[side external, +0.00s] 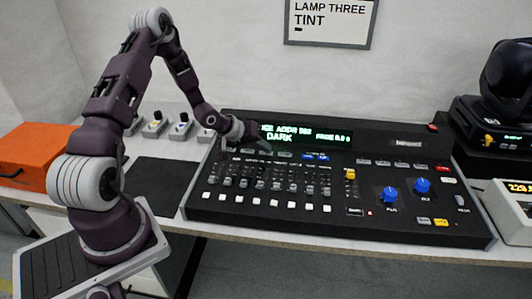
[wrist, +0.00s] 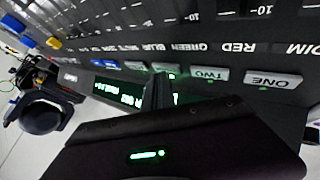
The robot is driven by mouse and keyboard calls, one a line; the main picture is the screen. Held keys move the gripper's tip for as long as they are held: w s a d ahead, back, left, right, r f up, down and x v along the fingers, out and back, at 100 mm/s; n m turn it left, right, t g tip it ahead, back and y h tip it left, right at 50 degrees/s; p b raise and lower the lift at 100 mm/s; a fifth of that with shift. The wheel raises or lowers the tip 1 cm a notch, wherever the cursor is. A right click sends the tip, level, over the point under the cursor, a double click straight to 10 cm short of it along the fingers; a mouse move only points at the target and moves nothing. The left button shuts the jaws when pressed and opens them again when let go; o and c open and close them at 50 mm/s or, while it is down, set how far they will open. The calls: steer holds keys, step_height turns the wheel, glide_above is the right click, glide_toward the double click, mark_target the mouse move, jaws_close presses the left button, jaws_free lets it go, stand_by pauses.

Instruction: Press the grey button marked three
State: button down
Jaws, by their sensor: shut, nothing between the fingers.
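The lighting console (side external: 330,225) stands on the bench with a row of buttons below its green-lit display (side external: 330,134). In the wrist view the row shows upside down: a grey button marked ONE (wrist: 273,79), one marked TWO (wrist: 208,74), then a grey button (wrist: 166,67) beside TWO whose marking I cannot read. By its place after TWO it is the third. My gripper (wrist: 158,82) is shut and empty, its tips close to this third button and partly over its edge; contact cannot be told. In the side view my gripper (side external: 247,138) is over the row's left part.
Another grey button (wrist: 135,65) and blue buttons (wrist: 105,63) continue the row closely. Faders (side external: 260,185) fill the console's front left; blue knobs (side external: 391,195) are at right. A sign (side external: 330,20) on the wall reads LAMP THREE TINT. A black mat (side external: 160,183) lies left.

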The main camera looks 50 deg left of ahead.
mark_target(263, 154)
steer(key=shift+r, duration=0.65)
steer(key=shift+r, duration=2.55)
steer(key=s+d+r+m+g+y, duration=0.25)
steer(key=s+d+r, duration=0.3)
steer(key=r, duration=0.35)
steer(key=s+d+r+m+g+y, duration=0.1)
steer(key=s+d+r+m, duration=0.2)
steer(key=s+d+r, duration=0.45)
steer(key=s+d+r+m+h, duration=0.1)
steer(key=s+d, duration=0.3)
steer(key=s, duration=0.5)
steer(key=s+d+r+m+h, duration=0.2)
steer(key=s+d+r, duration=0.2)
steer(key=s, duration=0.5)
steer(key=shift+s+d, duration=0.25)
steer(key=shift+d, duration=0.25)
